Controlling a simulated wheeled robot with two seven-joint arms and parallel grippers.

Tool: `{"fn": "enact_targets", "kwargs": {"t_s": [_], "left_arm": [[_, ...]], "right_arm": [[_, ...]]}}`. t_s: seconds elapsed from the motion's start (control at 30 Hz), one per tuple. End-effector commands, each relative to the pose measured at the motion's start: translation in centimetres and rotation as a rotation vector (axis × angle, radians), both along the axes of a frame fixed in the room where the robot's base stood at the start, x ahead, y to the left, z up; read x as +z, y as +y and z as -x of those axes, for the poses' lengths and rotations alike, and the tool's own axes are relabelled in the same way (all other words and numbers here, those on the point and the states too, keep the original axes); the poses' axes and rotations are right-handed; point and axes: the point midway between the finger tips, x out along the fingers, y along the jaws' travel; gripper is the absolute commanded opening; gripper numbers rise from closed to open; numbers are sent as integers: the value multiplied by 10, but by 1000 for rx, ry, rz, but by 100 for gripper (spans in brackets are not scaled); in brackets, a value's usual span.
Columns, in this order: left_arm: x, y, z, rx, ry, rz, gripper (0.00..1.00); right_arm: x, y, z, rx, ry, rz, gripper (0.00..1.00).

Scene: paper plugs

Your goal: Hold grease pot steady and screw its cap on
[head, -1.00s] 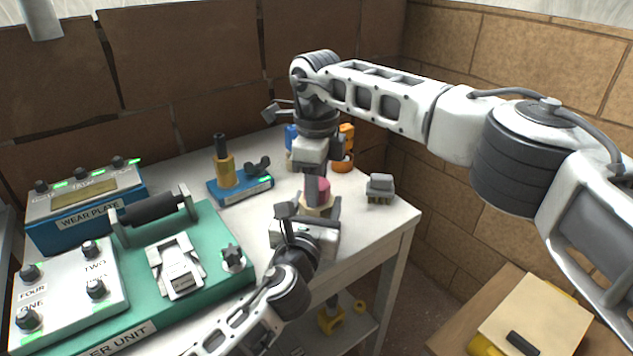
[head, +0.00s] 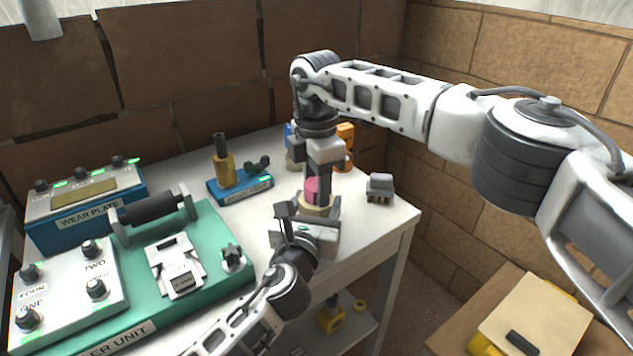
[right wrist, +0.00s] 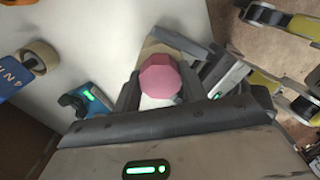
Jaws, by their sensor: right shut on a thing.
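The grease pot (head: 318,210) is a cream, low pot near the table's front right edge, upright and partly hidden by both grippers. Its pink cap (head: 311,190) sits over the top of the pot; the right wrist view shows the faceted cap (right wrist: 160,78) with the pot (right wrist: 153,48) beneath. I cannot tell how far the cap is threaded. My right gripper (head: 317,192) points straight down, its fingers shut on the cap. My left gripper (head: 311,212) comes in low from the front, its fingers at the pot's sides, seemingly shut on it.
A grey connector-like block (head: 380,188) stands to the right, close by. A blue base with a brass and black post (head: 224,170) is to the left. Orange (head: 345,143) and blue items stand behind my right gripper. A green unit (head: 216,222) fills the left.

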Motion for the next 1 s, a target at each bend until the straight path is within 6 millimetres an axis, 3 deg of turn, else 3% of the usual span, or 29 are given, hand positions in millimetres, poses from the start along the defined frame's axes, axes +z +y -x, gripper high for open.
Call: {"fn": "enact_targets", "kwargs": {"t_s": [0.1,0.13,0.2,0.57,0.83,1.0], "left_arm": [[-1,1,0,2,3,-1,0],[-1,1,0,2,3,-1,0],[-1,1,0,2,3,-1,0],[-1,1,0,2,3,-2,0],[-1,1,0,2,3,-2,0],[-1,1,0,1,3,-2,0]], "right_arm": [[0,0,1,12,2,0,15],[0,0,1,12,2,0,45],[0,0,1,13,2,0,64],[4,0,0,15,-1,0,64],[37,0,0,15,-2,0,64],[46,0,0,16,0,0,64]]}}
